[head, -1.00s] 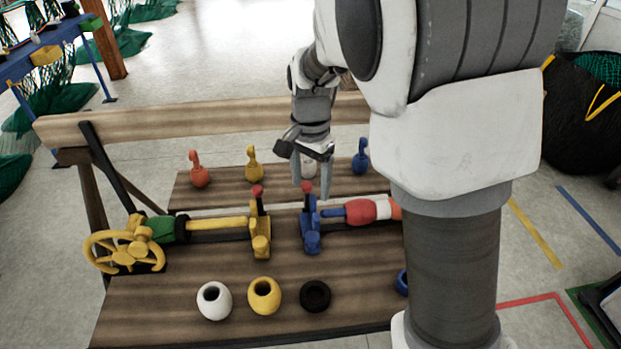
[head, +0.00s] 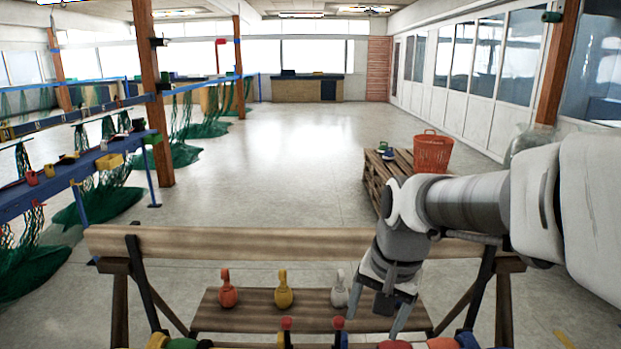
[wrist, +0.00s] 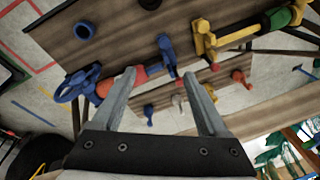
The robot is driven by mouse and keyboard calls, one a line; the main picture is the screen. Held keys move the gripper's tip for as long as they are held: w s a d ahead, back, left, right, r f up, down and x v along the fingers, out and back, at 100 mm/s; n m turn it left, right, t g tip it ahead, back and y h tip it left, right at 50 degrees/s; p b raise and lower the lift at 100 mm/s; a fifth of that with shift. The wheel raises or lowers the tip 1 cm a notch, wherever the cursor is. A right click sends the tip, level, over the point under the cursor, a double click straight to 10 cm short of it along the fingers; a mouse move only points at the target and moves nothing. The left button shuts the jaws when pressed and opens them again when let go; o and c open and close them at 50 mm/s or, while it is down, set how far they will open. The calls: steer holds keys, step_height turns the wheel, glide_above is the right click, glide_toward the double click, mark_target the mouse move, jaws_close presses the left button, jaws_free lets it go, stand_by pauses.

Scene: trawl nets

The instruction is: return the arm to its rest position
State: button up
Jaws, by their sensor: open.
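My gripper (head: 380,322) hangs at the end of my arm over the right side of the wooden bench (head: 200,240) in the head view. Its two fingers also show in the wrist view (wrist: 165,88), spread apart with nothing between them. A red peg (head: 228,290), a yellow peg (head: 284,290) and a white peg (head: 340,290) stand on the bench's shelf, left of my gripper. In the wrist view, a blue clamp (wrist: 168,55), a yellow clamp (wrist: 205,42) and a blue handwheel (wrist: 78,85) lie beyond the fingers.
A wooden pallet stack (head: 378,180) with an orange basket (head: 432,152) stands behind the bench to the right. A blue rack (head: 80,170) with green nets stands at the left. The floor (head: 290,180) between them is clear. In the wrist view, a blue ring (wrist: 85,31) sits on the bench.

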steer(key=s+d+r+n+t, duration=0.1)
steer(key=s+d+r+n, duration=0.1)
steer(key=s, duration=0.4)
steer(key=s+d+r+n+t+h, duration=0.1)
steer(key=s+r+n+t, duration=0.1)
steer(key=s, duration=0.5)
steer(key=shift+d+n+p, duration=0.3)
steer(key=shift+d+n, duration=0.1)
steer(key=shift+n, duration=0.3)
